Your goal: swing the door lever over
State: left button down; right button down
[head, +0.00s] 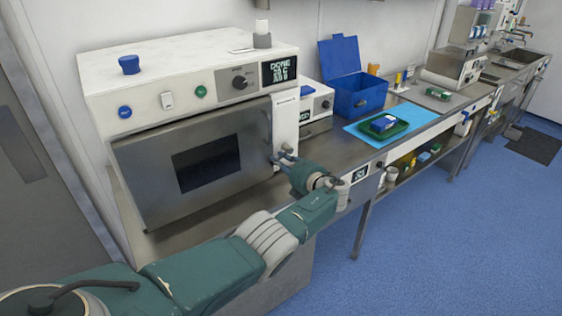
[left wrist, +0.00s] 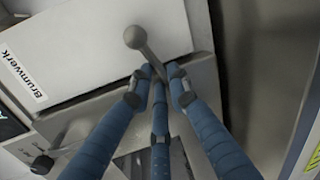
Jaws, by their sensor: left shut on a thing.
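The door lever (left wrist: 143,48) shows in the left wrist view as a grey stem with a round ball end. The ball sticks out beyond my fingertips, and the lower stem is hidden between them. My left gripper (left wrist: 159,73) is shut on the lever, its blue fingers closed around the stem. In the head view my left gripper (head: 283,156) is at the right edge of the steel door (head: 140,165), where fingers and wrist hide most of the lever. The door has a dark window and belongs to a white-topped machine (head: 190,62). My right gripper is in neither view.
The machine's panel has a knob and a display (head: 280,70) reading "DONE" on top. A blue cap-like thing (head: 129,64) stands on its top. Right along the counter are an open blue box (head: 358,95) and a green tray (head: 398,131). Floor in front is clear.

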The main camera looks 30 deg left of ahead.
pick_arm(q)
jog(key=shift+w+a+r+m, duration=0.15)
jog(key=shift+r+m, duration=0.15)
jog(key=shift+r, duration=0.45)
jog(key=c, duration=1.7)
grip_release()
jog(key=shift+o, duration=0.2)
jog(key=shift+f, duration=0.3)
jog(key=shift+d, duration=0.25)
jog(key=v, duration=1.1)
jog(key=shift+s+d+r, duration=0.15)
jog(key=shift+s+d, duration=0.15)
